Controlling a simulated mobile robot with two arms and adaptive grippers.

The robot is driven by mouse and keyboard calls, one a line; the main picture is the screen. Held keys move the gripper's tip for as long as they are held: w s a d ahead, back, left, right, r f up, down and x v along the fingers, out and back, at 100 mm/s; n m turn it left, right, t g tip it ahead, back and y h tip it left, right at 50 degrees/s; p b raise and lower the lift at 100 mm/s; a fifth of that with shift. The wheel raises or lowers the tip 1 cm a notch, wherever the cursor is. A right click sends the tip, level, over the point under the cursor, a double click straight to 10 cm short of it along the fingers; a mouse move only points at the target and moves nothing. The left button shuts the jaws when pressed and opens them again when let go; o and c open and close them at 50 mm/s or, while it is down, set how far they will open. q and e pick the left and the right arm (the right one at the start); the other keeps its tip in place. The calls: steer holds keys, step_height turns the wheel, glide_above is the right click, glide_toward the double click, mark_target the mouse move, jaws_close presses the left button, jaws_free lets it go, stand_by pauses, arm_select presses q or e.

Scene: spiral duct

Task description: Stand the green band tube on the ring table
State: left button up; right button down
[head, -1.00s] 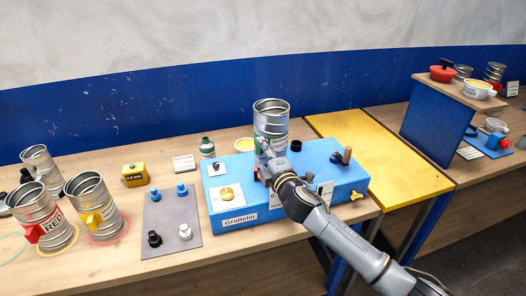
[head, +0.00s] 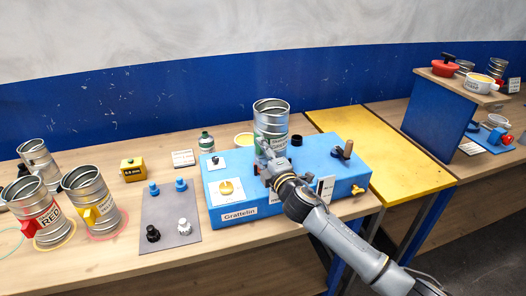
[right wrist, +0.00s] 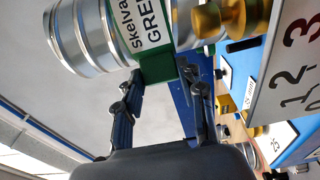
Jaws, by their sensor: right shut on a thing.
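The green band tube (head: 270,122) is a ribbed silver cylinder with a white label. It is upright over the back of the blue Grattelin box; whether it touches the box is hidden. My right gripper (head: 270,150) is shut on its green block. In the right wrist view, the fingers (right wrist: 165,100) lie either side of the green block (right wrist: 158,68), and the tube (right wrist: 95,35) shows its label. The wooden table (head: 105,265) at left has coloured rings, including an empty green ring (head: 12,243). My left gripper is not in view.
The red tube (head: 50,222) and yellow tube (head: 100,185) stand on rings at left. A grey mat (head: 170,220) holds several knobs. The blue box (head: 240,217) carries knobs and pegs. A yellow table (head: 385,160) lies right of it. The front wooden strip is clear.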

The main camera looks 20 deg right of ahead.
steer(key=shift+f+b, duration=0.5)
steer(key=shift+f, duration=0.1)
steer(key=c, duration=0.7)
jaws_free()
steer(key=shift+f, duration=0.2)
steer(key=shift+s+d+r, duration=0.1)
steer(key=shift+s+d, duration=0.15)
steer(key=shift+s, duration=1.75)
steer(key=shift+s+d, duration=0.3)
steer(key=shift+s, duration=1.65)
steer(key=shift+s+d+r, duration=0.1)
steer(key=shift+s+d, duration=0.15)
steer(key=shift+s, duration=1.75)
steer(key=shift+f, duration=0.1)
